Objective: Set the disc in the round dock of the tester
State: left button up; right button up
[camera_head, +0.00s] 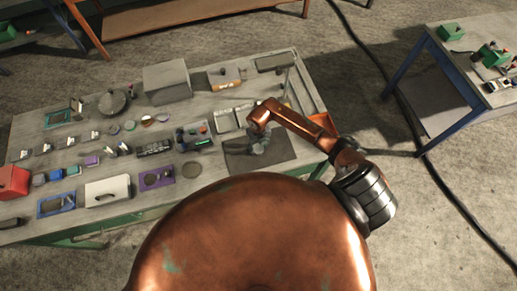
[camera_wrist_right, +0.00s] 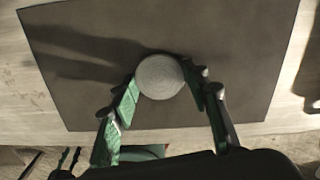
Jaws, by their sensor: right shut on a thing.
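A round grey disc (camera_wrist_right: 160,76) sits between the green-sided fingers of my right gripper (camera_wrist_right: 162,84) in the right wrist view. The gripper is shut on it, over a dark mat (camera_wrist_right: 90,60). I cannot tell whether the disc touches the mat. In the head view my right gripper (camera_head: 260,147) is over the same mat (camera_head: 282,147) at the table's right end, and the disc is not clear there. A purple panel with dark round parts (camera_head: 156,176) stands left of the mat; I cannot tell whether it is the tester. My left gripper is not in view.
An orange tray (camera_head: 322,127) lies at the right edge. Another table (camera_head: 440,95) stands at the right.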

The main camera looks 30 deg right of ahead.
jog(key=c, duration=0.9)
